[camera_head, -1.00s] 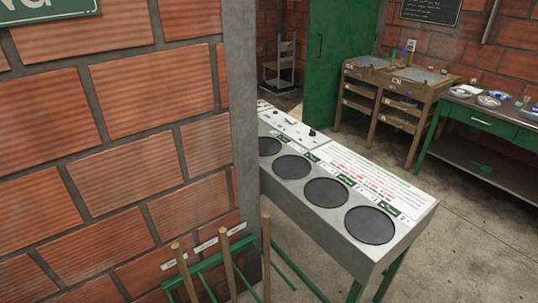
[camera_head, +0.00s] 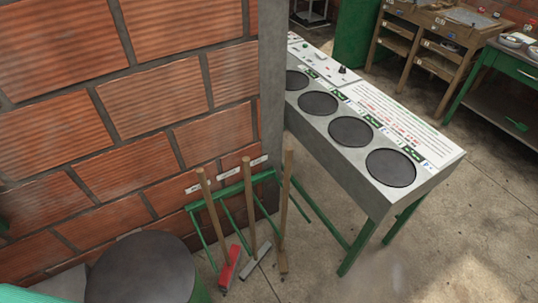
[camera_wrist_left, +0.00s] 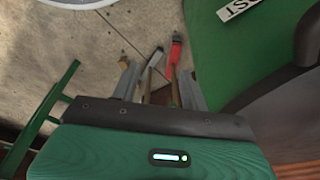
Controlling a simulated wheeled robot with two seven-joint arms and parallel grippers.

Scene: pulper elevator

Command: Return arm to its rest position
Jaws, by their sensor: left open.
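My left gripper (camera_wrist_left: 159,72) shows in the left wrist view, with its two grey fingers apart and nothing held between them. Beyond the fingers, the red brush head (camera_wrist_left: 176,50) and the lower ends of other tools show near the floor. They look apart from the fingers, but the distance is hard to tell. In the head view neither gripper shows. My right gripper is in no view.
A green drum (camera_wrist_left: 235,60) with a dark lid (camera_head: 140,268) stands close by. Long-handled tools (camera_head: 249,200) lean in a green rack (camera_head: 235,187) against the brick wall (camera_head: 110,110). A grey console (camera_head: 375,205) stands right. Floor (camera_head: 440,225) is clear in front.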

